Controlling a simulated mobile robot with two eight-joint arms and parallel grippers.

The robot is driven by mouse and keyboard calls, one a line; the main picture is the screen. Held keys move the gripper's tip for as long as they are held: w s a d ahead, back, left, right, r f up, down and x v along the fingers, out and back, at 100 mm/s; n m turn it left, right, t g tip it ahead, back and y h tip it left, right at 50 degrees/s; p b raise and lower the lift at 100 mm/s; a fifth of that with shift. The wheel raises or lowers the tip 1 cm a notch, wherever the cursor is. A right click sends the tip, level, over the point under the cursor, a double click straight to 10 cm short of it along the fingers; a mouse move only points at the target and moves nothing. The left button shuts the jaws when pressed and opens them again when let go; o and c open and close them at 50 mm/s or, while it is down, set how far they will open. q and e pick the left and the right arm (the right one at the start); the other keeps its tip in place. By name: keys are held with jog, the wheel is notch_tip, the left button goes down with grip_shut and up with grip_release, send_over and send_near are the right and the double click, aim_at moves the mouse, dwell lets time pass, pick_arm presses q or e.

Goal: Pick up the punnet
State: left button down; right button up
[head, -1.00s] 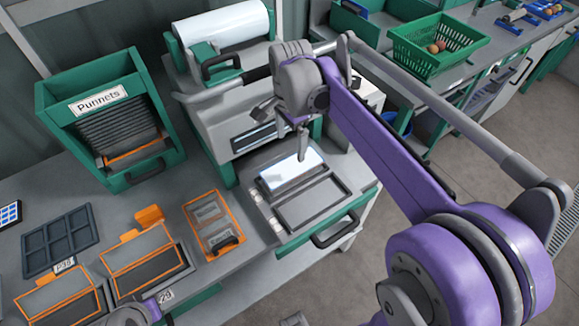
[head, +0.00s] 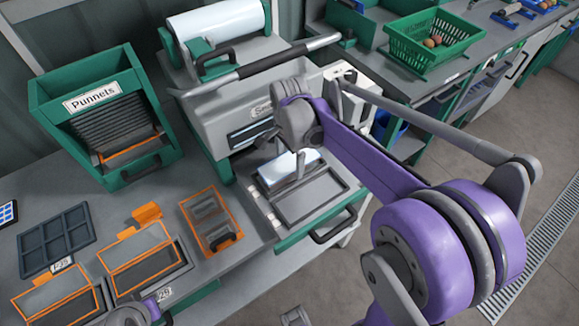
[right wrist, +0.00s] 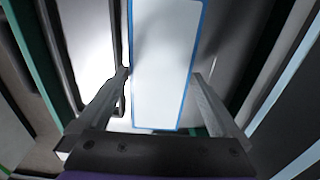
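The punnet (head: 288,170) shows as a shiny, film-topped block in the rear slot of the sealer's pulled-out drawer. In the right wrist view, a white rectangle with blue edges (right wrist: 162,60) is probably its top. My right gripper (head: 300,165) points down over it from above. In the right wrist view, the fingers (right wrist: 161,75) are apart, one near each long edge of the white rectangle. I cannot tell whether they touch it. A purple and grey part of my own body shows at the bottom left; my left gripper cannot be made out.
The drawer's front slot (head: 305,200) is empty. The sealer's long handle bar (head: 290,57) runs behind my right gripper. A green punnet dispenser (head: 100,115) and an orange-framed tray (head: 210,220) stand to the left. A green basket (head: 433,42) is at the back right.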

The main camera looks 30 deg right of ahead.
jog(key=c, duration=1)
jog(key=shift+a+r, duration=0.1)
jog(key=shift+r, duration=0.05)
